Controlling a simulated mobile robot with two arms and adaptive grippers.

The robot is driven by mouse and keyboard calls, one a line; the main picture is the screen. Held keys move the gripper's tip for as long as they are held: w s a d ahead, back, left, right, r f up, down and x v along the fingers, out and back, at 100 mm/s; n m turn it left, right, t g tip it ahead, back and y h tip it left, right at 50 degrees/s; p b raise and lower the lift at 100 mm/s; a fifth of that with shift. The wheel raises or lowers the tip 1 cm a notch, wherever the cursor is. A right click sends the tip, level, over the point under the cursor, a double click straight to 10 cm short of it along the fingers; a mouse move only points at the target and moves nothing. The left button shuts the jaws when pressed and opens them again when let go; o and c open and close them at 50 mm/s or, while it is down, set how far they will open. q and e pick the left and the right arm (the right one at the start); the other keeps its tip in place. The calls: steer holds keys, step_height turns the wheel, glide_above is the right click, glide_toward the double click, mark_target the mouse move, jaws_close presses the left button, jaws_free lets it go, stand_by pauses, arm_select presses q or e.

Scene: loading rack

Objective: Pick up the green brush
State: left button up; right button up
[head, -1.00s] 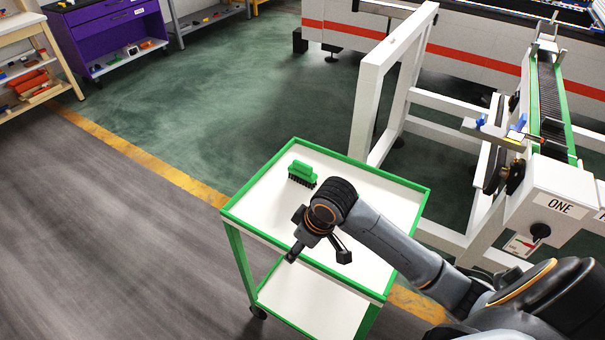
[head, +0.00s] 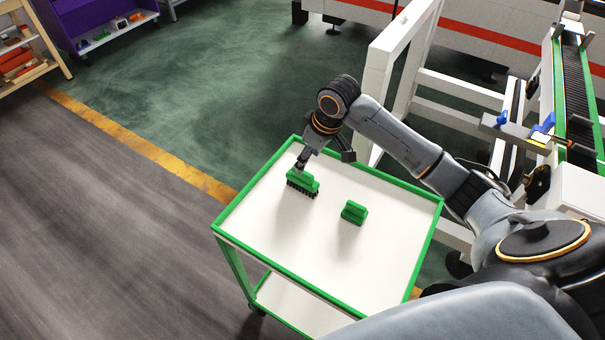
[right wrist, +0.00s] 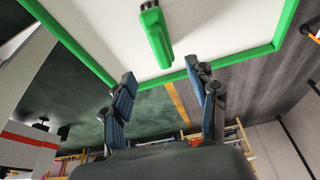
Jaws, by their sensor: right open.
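The green brush (head: 303,180) with black bristles stands on the white top of the cart (head: 290,228), near its far left corner. My right gripper (head: 324,160) is open above the brush. In the head view one finger overlaps the brush's upper edge; I cannot tell whether they touch. In the right wrist view the two fingers (right wrist: 160,72) are spread and empty, with a green object (right wrist: 157,38) lying ahead of the gap between them. My left gripper is not in view.
A second green block-like object (head: 354,213) sits on the cart, right of the brush. The cart has a raised green rim. A white frame (head: 388,85) and a conveyor (head: 577,90) stand behind and to the right. The rest of the cart top is clear.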

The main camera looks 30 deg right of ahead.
mark_target(299, 179)
steer(key=x, duration=0.4)
steer(key=shift+s+a+f+p, duration=0.1)
steer(key=shift+a+f+p, duration=0.1)
steer(key=shift+f+p, duration=0.1)
steer(key=p+x, duration=0.1)
steer(key=x, duration=0.2)
steer(key=shift+d, duration=0.1)
steer(key=x, duration=0.2)
steer(key=shift+f+p, duration=0.3)
steer(key=shift+p, duration=0.05)
steer(key=shift+f, duration=0.4)
jaws_close()
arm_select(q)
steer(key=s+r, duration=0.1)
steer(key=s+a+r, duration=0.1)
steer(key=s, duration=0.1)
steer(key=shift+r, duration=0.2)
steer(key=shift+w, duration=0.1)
